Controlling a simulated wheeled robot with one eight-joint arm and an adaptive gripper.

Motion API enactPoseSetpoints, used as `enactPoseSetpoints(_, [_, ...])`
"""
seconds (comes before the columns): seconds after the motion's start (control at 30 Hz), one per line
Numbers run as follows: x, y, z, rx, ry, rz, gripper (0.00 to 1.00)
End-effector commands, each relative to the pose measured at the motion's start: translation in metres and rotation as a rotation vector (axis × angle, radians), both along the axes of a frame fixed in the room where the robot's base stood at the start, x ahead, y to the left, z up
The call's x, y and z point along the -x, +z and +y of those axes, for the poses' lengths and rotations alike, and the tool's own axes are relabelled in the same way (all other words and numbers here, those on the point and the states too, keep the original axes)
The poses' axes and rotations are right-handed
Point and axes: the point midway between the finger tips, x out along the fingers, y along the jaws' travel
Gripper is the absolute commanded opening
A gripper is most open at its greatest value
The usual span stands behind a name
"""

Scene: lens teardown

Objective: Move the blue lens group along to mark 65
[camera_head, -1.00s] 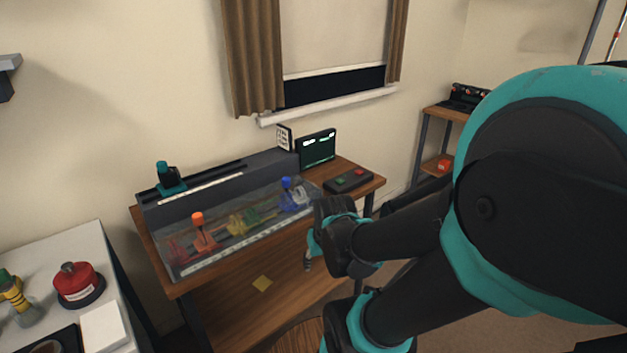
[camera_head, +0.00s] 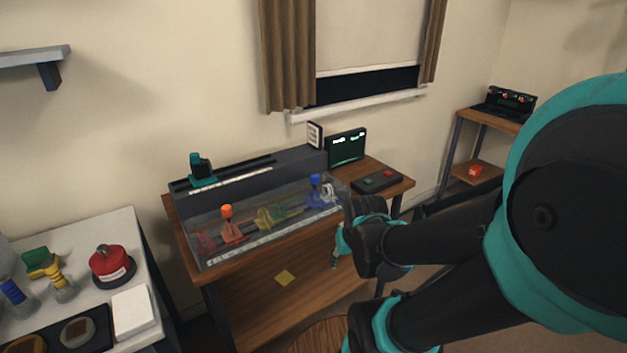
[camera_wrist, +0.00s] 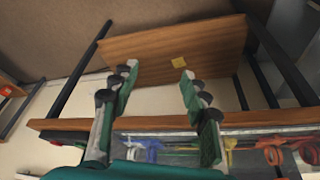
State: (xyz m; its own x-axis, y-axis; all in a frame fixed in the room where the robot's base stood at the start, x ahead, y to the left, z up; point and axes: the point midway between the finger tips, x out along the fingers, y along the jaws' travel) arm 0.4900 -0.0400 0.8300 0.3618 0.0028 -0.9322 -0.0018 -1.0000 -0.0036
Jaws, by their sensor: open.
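The blue lens group (camera_head: 316,187) stands at the right end of the clear-fronted lens bench (camera_head: 207,264). A pale ring-like piece sits just right of it. The yellow group (camera_head: 271,216) and the orange-capped group (camera_head: 230,225) are further left along the bench. White scale strips run along it, but I cannot read mark 65. In the wrist view my gripper (camera_wrist: 153,88) is open and empty, its fingers apart, with the blue group (camera_wrist: 151,146) beyond and below it in the picture. In the head view my arm reaches near the bench's right end; my fingertips are hard to make out.
A control box (camera_head: 377,181) and a lit screen (camera_head: 347,148) stand right of the bench. A teal-topped carriage (camera_head: 201,172) sits on the rear rail. A white side table (camera_head: 143,262) holds a red pot (camera_head: 112,264).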

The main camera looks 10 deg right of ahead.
Motion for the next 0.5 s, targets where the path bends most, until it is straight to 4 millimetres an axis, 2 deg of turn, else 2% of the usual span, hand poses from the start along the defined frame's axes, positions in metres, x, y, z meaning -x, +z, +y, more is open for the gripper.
enactPoseSetpoints(0.37, [0.000, 0.000, 0.000, 0.000, 0.000, 0.000, 0.46])
enactPoseSetpoints(0.43, [-0.004, 0.003, 0.000, 0.001, 0.002, 0.003, 0.46])
enactPoseSetpoints(0.5, [-0.015, 0.011, 0.001, 0.002, 0.007, 0.013, 0.46])
